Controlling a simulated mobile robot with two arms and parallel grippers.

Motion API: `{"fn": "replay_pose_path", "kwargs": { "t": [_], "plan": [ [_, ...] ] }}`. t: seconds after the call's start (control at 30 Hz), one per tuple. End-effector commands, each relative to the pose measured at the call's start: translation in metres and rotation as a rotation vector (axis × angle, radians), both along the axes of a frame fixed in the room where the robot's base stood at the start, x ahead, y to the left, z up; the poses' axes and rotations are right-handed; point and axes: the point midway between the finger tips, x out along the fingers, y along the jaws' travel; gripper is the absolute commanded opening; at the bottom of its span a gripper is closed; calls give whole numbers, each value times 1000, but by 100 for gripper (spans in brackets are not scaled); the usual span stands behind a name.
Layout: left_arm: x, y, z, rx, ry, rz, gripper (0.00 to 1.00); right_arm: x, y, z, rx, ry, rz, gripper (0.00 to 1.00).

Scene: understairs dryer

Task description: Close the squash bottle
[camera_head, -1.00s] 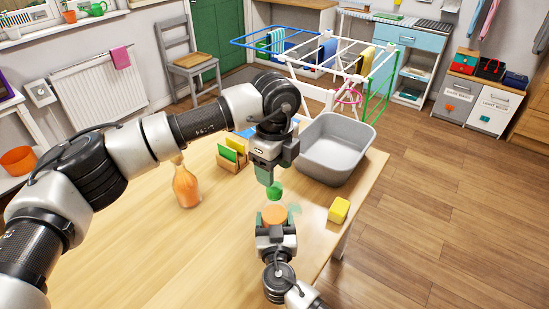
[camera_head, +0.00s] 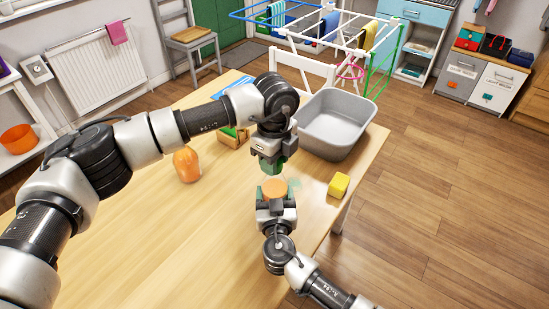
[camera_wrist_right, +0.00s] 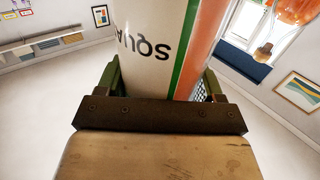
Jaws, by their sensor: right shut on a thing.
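The squash bottle is upright in my right gripper (camera_head: 276,207); its orange top part (camera_head: 274,188) shows above the fingers in the head view. In the right wrist view its white body (camera_wrist_right: 150,45) has dark lettering and green and orange stripes, with a finger on each side. My left gripper (camera_head: 271,165) points down a little above the bottle. Green shows at its tips. I cannot tell finger from cap there, nor whether the jaws are shut. The bottle's mouth is not clear.
An orange carafe (camera_head: 187,166) stands left on the wooden table (camera_head: 130,230), its neck hidden by my left arm. A grey basin (camera_head: 335,125) is at the back right. A yellow block (camera_head: 339,185) lies by the right edge. A small holder (camera_head: 233,137) stands behind the arm.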

Motion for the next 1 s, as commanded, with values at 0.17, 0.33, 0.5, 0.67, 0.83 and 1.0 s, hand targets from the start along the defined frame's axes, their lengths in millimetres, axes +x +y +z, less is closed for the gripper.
{"fn": "replay_pose_path", "kwargs": {
  "t": [0.17,0.33,0.5,0.67,0.83,1.0],
  "plan": [
    [0,0,0,0,0,-5,8,0,0,0,0,1,0,1],
    [0,0,0,1,0,-173,8,0,0,0,0,1,0,1],
    [0,0,0,-1,0,-560,8,0,0,0,0,1,0,1],
    [0,0,0,0,2,-939,8,0,0,0,0,1,0,1],
    [0,0,0,0,1,-1342,7,0,0,0,0,1,0,1],
    [0,0,-1,1,4,-1744,7,0,0,0,0,1,0,1]
  ]
}}
